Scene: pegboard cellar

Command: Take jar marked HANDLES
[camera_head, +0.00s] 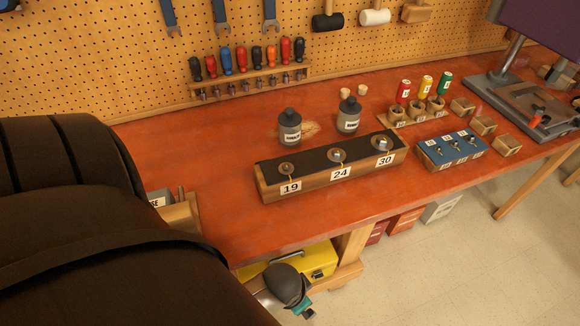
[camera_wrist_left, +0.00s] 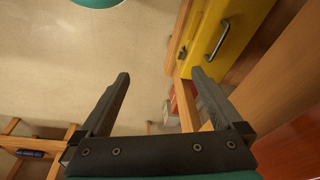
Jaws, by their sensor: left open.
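Two dark grey jars with black tops and white labels stand upright on the orange-red bench, a left jar (camera_head: 289,128) and a right jar (camera_head: 349,116). Their label print is too small to read, so I cannot tell which is marked HANDLES. My left gripper (camera_wrist_left: 160,75) is open and empty in the left wrist view, pointing at the floor and bench underside. In the head view, part of my left arm shows low at the bench's front edge, well apart from the jars; its fingers do not show. My right gripper is not in view.
A wooden block (camera_head: 330,183) marked 19, 24 and 30 stands in front of the jars. A blue block (camera_head: 433,158) is right of it. A screwdriver rack (camera_head: 260,78) is behind. A yellow case (camera_head: 318,260) sits under the bench. A large dark form hides the left side.

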